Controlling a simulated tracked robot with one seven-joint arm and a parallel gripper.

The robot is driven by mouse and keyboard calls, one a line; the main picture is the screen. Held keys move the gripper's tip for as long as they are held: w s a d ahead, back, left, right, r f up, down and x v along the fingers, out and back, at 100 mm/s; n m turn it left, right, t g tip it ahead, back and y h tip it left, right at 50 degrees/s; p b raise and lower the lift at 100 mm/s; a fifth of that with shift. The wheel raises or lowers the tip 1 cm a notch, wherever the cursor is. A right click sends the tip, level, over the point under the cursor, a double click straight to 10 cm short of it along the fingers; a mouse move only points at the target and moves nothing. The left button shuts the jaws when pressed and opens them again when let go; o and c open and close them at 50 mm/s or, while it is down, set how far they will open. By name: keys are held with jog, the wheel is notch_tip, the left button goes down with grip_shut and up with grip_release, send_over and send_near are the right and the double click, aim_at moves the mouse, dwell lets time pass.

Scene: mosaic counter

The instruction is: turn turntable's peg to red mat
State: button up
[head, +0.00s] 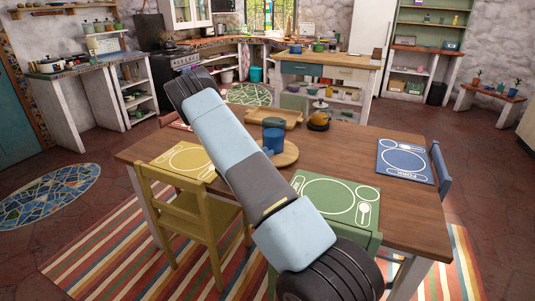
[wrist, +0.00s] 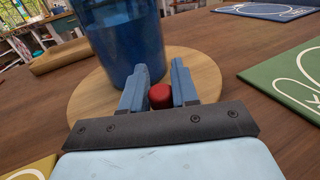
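The turntable is a round wooden disc (head: 289,154) on the dining table; it fills the middle of the wrist view (wrist: 92,100). Its red peg (wrist: 160,96) stands near the disc's close edge. My gripper (wrist: 159,88) has its two blue fingers on either side of the peg, and the peg fills the gap between them. In the head view my arm hides the gripper and the peg. No red mat can be made out; a reddish piece (head: 179,122) shows at the table's far left edge, partly behind my arm, and I cannot tell what it is.
A blue cup (wrist: 122,38) stands on the turntable just beyond my fingers. A yellow mat (head: 184,160), green mat (head: 318,184) and blue mat (head: 404,160) lie around it.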

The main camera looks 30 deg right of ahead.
grip_shut()
